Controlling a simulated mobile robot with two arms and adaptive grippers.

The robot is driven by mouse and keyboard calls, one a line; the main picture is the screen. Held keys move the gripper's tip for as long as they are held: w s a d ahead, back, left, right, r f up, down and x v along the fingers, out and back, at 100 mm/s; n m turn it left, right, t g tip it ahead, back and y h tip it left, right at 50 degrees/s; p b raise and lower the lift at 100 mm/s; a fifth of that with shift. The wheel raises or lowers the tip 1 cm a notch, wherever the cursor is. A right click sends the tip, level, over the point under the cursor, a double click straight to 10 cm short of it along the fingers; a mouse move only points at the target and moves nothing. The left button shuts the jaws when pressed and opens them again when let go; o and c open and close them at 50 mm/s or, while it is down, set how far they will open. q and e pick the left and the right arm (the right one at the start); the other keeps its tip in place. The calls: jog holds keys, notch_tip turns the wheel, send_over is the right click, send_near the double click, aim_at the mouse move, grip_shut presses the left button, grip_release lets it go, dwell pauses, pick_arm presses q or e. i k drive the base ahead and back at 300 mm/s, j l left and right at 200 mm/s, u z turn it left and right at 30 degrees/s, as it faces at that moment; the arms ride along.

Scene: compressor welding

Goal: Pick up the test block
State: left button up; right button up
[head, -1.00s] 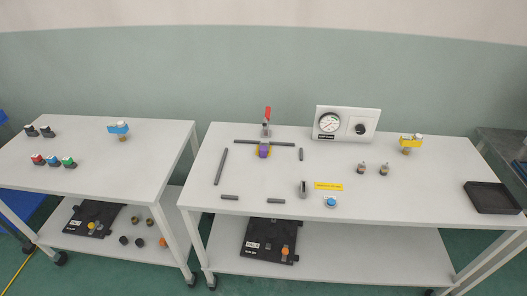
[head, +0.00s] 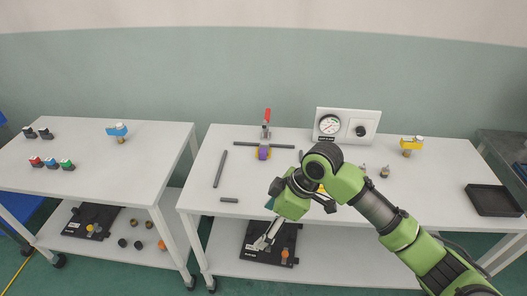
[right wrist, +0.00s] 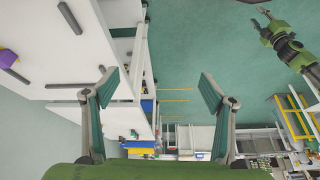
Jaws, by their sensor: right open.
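No single object in view is clearly marked as the test block. A purple block with a yellow part (head: 263,154) sits at the red-handled clamp (head: 267,131) on the middle table. The purple part also shows at the left edge of the right wrist view (right wrist: 8,55). My right gripper (head: 264,241) is open and empty, in front of the table's front edge in the head view. Its spread fingers show in the right wrist view (right wrist: 161,86) with nothing between them. A green arm, seemingly my left, with its gripper (right wrist: 262,18) is at that view's upper right; its jaws are unclear.
The middle table (head: 222,210) also holds grey bars (head: 220,168), a gauge box (head: 346,125), a yellow valve piece (head: 411,146) and a black tray (head: 492,200). My right arm covers the table's front middle. A side table (head: 80,180) stands left, with a gap between.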

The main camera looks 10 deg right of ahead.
aim_at(264, 150)
jog(key=i+l, duration=0.15)
jog(key=i, duration=0.35)
jog(key=i+l, duration=0.15)
jog(key=i, duration=0.3)
jog(key=i+l, duration=0.15)
jog(key=i, duration=0.35)
